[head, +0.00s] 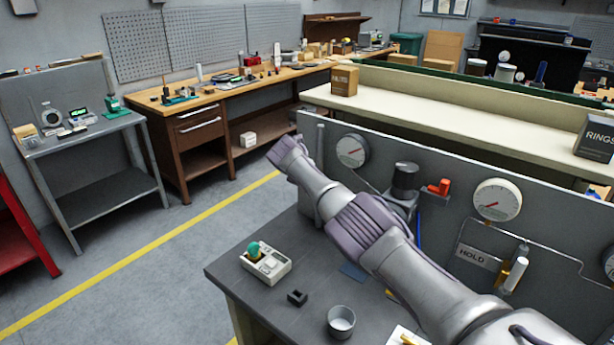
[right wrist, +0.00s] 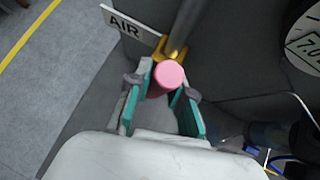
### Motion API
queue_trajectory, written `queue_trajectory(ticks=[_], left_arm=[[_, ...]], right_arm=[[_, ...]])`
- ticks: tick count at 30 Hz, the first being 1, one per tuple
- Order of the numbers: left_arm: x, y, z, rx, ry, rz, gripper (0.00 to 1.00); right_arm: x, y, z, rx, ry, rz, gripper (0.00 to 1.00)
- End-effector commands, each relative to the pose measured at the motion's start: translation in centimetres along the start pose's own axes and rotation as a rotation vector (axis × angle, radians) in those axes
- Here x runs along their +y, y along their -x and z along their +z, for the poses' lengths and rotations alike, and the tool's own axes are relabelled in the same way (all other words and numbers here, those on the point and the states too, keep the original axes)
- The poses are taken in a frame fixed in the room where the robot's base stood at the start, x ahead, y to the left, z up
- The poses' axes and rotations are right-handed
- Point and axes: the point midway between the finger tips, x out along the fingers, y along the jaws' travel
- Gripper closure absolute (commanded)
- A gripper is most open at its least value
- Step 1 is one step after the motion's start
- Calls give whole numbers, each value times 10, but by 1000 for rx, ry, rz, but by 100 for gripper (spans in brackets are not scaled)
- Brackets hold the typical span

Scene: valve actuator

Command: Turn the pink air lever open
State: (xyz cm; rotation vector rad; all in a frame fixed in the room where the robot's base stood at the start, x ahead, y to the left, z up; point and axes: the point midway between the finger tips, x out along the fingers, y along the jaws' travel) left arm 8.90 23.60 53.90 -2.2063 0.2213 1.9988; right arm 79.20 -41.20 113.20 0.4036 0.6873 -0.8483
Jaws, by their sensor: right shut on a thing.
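The pink air lever (right wrist: 168,77) shows end-on as a round pink tip in the right wrist view, beside a brass fitting (right wrist: 174,50) on a grey pipe. The "AIR" sign (right wrist: 128,24) is just above and to its left. My right gripper (right wrist: 162,92) has its teal-padded fingers on either side of the pink lever and is shut on it. In the head view my right arm crosses the bench and panel; the pink lever and right gripper cannot be made out there. My left gripper is in neither view.
The grey panel (head: 440,215) carries gauges (head: 497,199), a red-orange handle (head: 439,187) and a "HOLD" sign (head: 473,257). On the dark bench (head: 235,268) are a control box (head: 266,265), a small black block (head: 297,297) and a cup (head: 341,322). Floor at left is clear.

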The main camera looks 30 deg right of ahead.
Motion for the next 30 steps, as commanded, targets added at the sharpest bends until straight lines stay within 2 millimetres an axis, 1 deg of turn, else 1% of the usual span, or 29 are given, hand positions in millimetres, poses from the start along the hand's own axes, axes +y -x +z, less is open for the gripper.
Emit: queue_trajectory(ticks=[15, 16, 20, 21, 30], left_arm=[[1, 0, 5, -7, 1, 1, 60], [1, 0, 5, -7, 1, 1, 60], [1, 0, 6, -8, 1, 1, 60], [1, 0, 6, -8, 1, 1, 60], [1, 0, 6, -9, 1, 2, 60]], right_arm=[[-1, 1, 1, 0, 16, -12, 100], [-1, 1, 1, -1, 16, -12, 77], [-1, 1, 0, 1, 16, -12, 56], [-1, 1, 0, 1, 16, -12, 53], [0, 1, -1, 3, 15, -12, 53]])
